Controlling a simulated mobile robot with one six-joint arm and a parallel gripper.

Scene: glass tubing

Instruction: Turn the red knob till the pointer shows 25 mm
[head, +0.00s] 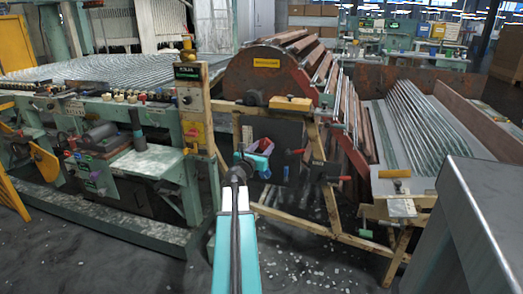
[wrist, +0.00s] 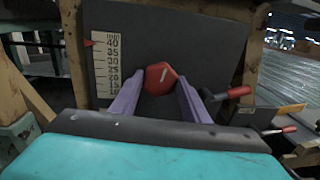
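The red knob (wrist: 160,78), with a white line on its face, sits on a dark panel (wrist: 205,50) in the wrist view. My gripper (wrist: 162,77) has its two purple fingers on either side of the knob, their tips close to its edges. I cannot tell whether they press on it. Left of the knob is an upright cream scale (wrist: 108,72) marked in steps of 5, from 40 near the top down to 10. The red pointer (wrist: 88,43) stands at about 40. In the head view my gripper (head: 257,157) is at the panel; the scale is not readable there.
A red-handled lever (wrist: 238,92) sticks out just right of my gripper, with another red handle (wrist: 288,129) lower right. Wooden posts (wrist: 73,45) frame the panel. In the head view a grey metal cabinet (head: 480,210) stands at the right, and glass bits litter the floor.

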